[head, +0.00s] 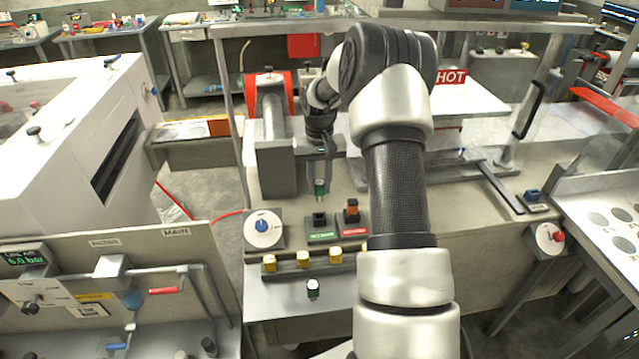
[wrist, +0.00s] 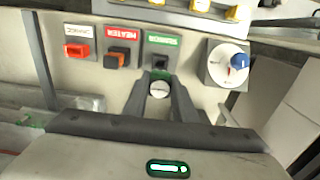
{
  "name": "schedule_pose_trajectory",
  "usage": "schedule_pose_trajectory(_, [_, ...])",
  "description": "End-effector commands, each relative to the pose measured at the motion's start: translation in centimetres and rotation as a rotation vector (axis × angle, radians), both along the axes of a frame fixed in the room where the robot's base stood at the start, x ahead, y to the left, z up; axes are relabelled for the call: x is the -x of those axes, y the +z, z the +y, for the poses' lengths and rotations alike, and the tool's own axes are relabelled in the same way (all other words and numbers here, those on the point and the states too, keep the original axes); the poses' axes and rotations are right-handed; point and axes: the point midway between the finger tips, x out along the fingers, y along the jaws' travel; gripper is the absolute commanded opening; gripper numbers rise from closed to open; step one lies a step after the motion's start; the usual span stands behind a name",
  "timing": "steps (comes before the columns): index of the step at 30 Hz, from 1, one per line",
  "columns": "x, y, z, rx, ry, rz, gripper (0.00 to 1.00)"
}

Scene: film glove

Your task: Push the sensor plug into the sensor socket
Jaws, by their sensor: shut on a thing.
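My gripper (head: 320,168) points down over the bench, its fingers closed on the sensor plug (head: 320,187), a small plug with a green band. In the wrist view the fingers (wrist: 160,100) hold the plug's pale round end (wrist: 159,89), with green showing beyond it. The sensor socket (head: 319,219) is the dark block with a green label. The plug appears above and apart from it in the head view. In the wrist view the socket (wrist: 161,63) lies just beyond the plug, which partly hides it. The exact gap and alignment cannot be told.
A red-labelled heater socket (head: 352,214) holds an orange-topped plug beside it. A blue knob (head: 262,226) stands left. A red block (wrist: 77,49) shows farther left in the wrist view.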

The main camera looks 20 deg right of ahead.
Motion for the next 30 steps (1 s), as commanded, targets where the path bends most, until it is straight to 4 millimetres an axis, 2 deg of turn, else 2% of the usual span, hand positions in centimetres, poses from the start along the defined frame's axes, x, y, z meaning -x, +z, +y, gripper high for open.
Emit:
schedule_pose_trajectory(15, [0.0, -4.8, 0.1, -0.001, 0.001, 0.001, 0.02])
schedule_pose_trajectory(30, [0.0, -5.2, 0.0, 0.0, 0.0, 0.0, 0.02])
